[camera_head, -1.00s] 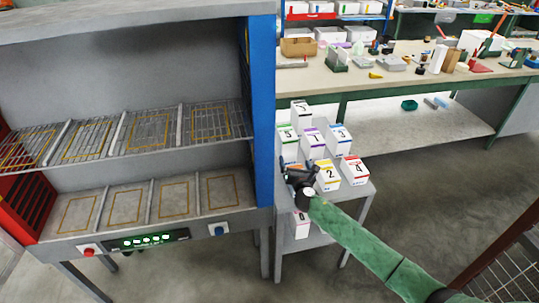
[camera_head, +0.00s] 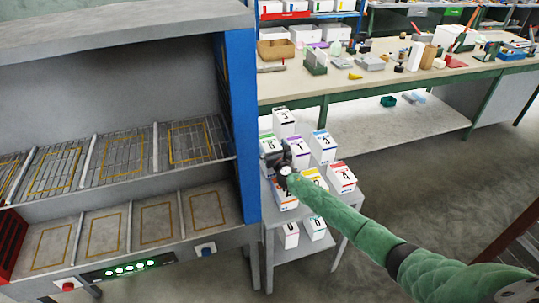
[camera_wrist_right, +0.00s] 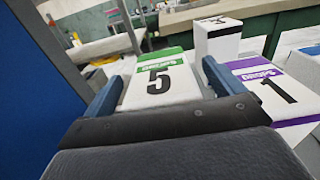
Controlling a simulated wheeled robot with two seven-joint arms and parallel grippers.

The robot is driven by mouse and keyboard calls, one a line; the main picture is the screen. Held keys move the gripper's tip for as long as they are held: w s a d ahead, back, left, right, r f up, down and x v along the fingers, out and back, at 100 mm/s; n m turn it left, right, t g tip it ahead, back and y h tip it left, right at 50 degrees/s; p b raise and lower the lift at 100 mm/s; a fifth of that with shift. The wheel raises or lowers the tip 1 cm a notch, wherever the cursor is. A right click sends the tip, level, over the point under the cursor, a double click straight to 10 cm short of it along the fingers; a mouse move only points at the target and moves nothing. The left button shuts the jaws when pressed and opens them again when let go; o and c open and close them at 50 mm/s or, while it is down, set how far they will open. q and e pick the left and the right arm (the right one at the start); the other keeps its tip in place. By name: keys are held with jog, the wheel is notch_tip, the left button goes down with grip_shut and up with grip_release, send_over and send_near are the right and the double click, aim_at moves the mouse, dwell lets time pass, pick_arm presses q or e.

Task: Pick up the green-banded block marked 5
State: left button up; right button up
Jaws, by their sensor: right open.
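The green-banded block marked 5 (camera_head: 268,145) is a white box on the small grey stand, at the left of the group of blocks. In the right wrist view its face with the green band and black 5 (camera_wrist_right: 160,84) is plain to see. My right gripper (camera_head: 281,159) is open just in front of this block and partly covers it in the head view. In the wrist view its two blue fingers (camera_wrist_right: 160,88) lie on either side of the block's face; I see no grip on it. My left gripper is not in view.
The purple-banded block marked 1 (camera_wrist_right: 275,90) stands close on the right. A blue-banded block (camera_head: 323,146) and red-banded block marked 4 (camera_head: 343,178) share the stand. The blue press post (camera_head: 237,120) is close on the left. A workbench (camera_head: 400,85) stands behind.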

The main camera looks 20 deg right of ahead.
jog(key=shift+w, duration=0.95)
jog(key=c, duration=1.3)
jog(key=shift+r, duration=0.1)
jog(key=shift+c, duration=0.2)
